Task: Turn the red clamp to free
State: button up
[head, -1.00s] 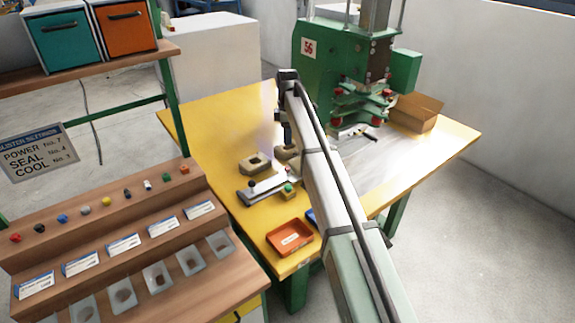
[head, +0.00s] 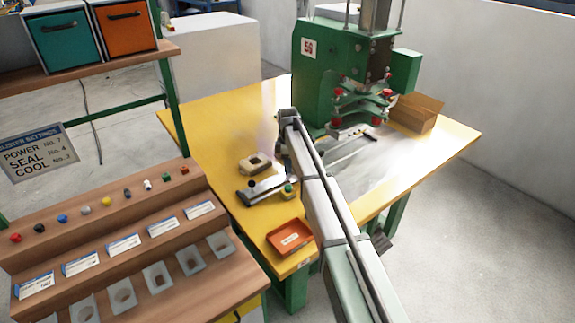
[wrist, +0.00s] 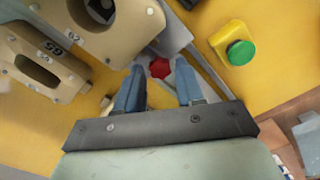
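A red, lobed clamp knob (wrist: 159,67) shows in the wrist view, on or beside a grey metal part between two tan blocks and a yellow button box. My gripper (wrist: 160,72) is open, its two blue fingers spread with the knob framed between their tips. I cannot tell whether either finger touches it. In the head view my arm hides the fingers and this knob. Red knobs (head: 335,122) also show on the green press (head: 320,70) in the head view; they stand apart from my gripper.
A tan block with a round hole (wrist: 95,15) and a slotted tan block (wrist: 40,65) lie close by. A green button (wrist: 240,52) sits on a yellow box to the right. An orange tray (head: 290,238) stands at the front of the yellow table (head: 205,125).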

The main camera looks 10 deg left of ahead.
jog(key=shift+f, duration=0.2)
jog(key=shift+c, duration=0.5)
grip_shut()
